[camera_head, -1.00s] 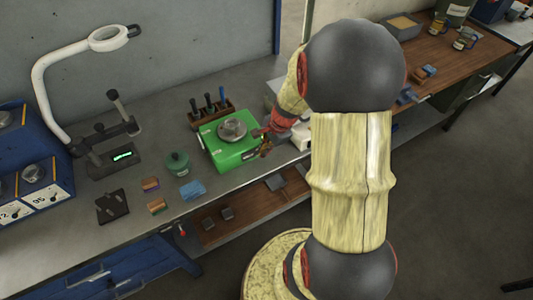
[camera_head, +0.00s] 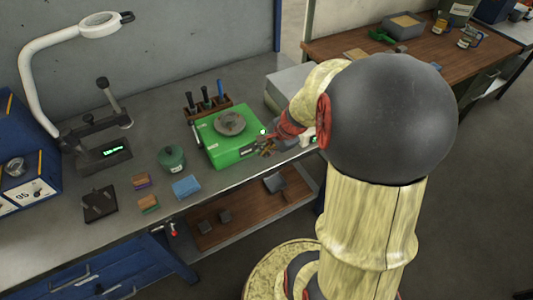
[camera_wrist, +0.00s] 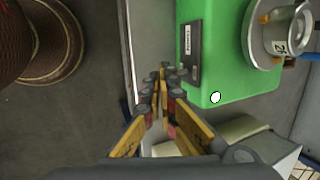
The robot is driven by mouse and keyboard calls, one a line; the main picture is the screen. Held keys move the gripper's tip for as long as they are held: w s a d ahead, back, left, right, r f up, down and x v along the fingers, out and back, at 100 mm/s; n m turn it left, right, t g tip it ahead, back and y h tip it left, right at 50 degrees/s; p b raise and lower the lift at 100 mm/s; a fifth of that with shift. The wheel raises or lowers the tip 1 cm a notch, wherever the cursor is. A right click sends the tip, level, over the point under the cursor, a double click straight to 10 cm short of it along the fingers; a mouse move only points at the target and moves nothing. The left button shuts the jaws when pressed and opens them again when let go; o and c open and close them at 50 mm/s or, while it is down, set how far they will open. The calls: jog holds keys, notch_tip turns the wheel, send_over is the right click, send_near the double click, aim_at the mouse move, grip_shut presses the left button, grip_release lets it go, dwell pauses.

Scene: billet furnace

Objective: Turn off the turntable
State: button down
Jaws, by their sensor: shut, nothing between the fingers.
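The turntable is a green box (camera_head: 222,150) with a round grey metal platter (camera_head: 230,123) on top, standing on the grey bench. In the wrist view the green box (camera_wrist: 225,30) fills the upper middle and its platter (camera_wrist: 277,38) is at upper right. A small white round button (camera_wrist: 215,98) sits near the box's corner; it also shows in the head view (camera_head: 263,131). A dark labelled strip (camera_wrist: 190,55) is on the box's edge. My gripper (camera_wrist: 164,75) is shut and empty, beside the strip and left of the button. In the head view my gripper (camera_head: 264,147) is at the box's right front corner.
A tool rack (camera_head: 208,104) stands behind the turntable, and a grey box (camera_head: 288,88) is to its right. A green round container (camera_head: 172,158), a blue block (camera_head: 186,187) and a magnifier lamp (camera_head: 100,25) are to the left. The bench front between has free room.

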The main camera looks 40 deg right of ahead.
jog(key=shift+s+f+b, duration=0.1)
jog(key=shift+f+b, duration=0.25)
jog(key=shift+a+r+t, duration=0.1)
jog(key=shift+r+t, duration=0.1)
jog(key=shift+t, duration=0.1)
jog(key=shift+r, duration=0.1)
jog(key=shift+w+d+r+p, duration=0.1)
jog(key=shift+w+d+p, duration=0.05)
jog(key=shift+w+p, duration=0.2)
jog(key=shift+w+d+r+p, duration=0.1)
jog(key=shift+w+p, duration=0.1)
jog(key=shift+w, duration=0.2)
